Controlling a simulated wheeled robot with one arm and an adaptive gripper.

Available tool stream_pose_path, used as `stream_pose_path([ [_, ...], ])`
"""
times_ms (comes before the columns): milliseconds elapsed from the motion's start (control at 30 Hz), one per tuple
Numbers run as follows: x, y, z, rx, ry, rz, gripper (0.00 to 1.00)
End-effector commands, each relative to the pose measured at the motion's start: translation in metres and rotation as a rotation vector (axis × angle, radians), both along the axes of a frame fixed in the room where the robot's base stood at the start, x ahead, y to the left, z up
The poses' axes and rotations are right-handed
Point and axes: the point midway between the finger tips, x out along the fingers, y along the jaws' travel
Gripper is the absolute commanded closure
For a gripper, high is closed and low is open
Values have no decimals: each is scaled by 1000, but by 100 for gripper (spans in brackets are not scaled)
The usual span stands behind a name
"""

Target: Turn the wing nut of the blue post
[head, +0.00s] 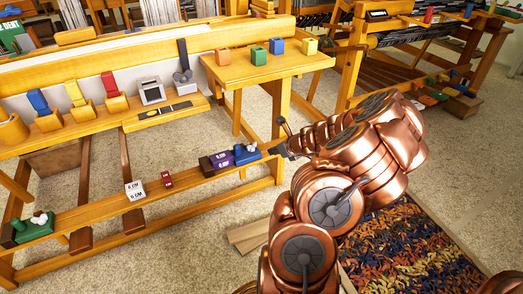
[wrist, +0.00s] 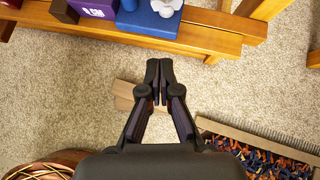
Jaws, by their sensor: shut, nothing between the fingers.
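The blue post (head: 243,156) stands at the right end of the low wooden rail, beside a purple block. In the wrist view its blue base (wrist: 145,22) is at the top edge, with a pale knob-like wing nut (wrist: 168,5) on it, partly cut off. My gripper (wrist: 160,72) is shut and empty, with carpet beneath it in the wrist view. In the head view my gripper (head: 280,149) is just right of the blue post. It appears apart from the post.
The purple block (head: 216,161) is left of the blue post. A red block (head: 167,180), a white block (head: 134,190) and a green post (head: 36,229) lie further along the rail. A small table (head: 262,72) with coloured cubes stands behind.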

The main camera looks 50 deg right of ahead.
Motion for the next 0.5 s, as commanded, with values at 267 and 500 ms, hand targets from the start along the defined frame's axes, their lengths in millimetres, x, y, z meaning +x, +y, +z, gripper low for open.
stream_pose_path([
  [267, 27, -1, -28, -3, 2, 7, 100],
  [500, 54, -3, -52, -3, 1, 8, 100],
])
